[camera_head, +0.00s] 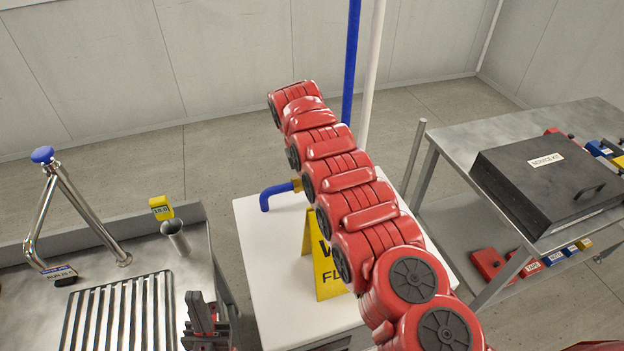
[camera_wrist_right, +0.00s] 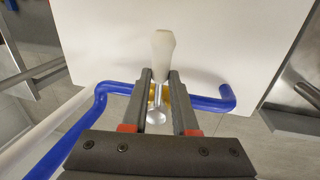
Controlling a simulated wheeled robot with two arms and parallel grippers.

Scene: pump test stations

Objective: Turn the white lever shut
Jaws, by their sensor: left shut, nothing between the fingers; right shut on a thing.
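The white lever (camera_wrist_right: 163,45) stands out in the right wrist view, its narrow end between the fingertips of my right gripper (camera_wrist_right: 161,78). My right gripper is shut on the lever. Behind the fingers are a brass-yellow valve body (camera_wrist_right: 176,95) and a round silver end (camera_wrist_right: 156,117). A blue pipe (camera_wrist_right: 212,103) runs to both sides of the valve. In the head view my red right arm hides the lever and the right gripper; part of the blue pipe (camera_head: 274,194) shows. My left gripper (camera_head: 205,318) is shut and empty at the bottom left.
The white stand (camera_head: 262,240) carries a yellow sign (camera_head: 327,268), partly behind my arm. A steel sink counter (camera_head: 35,315) with a faucet (camera_head: 82,208) is on the left. A metal table (camera_head: 470,130) with a black case (camera_head: 545,185) is on the right.

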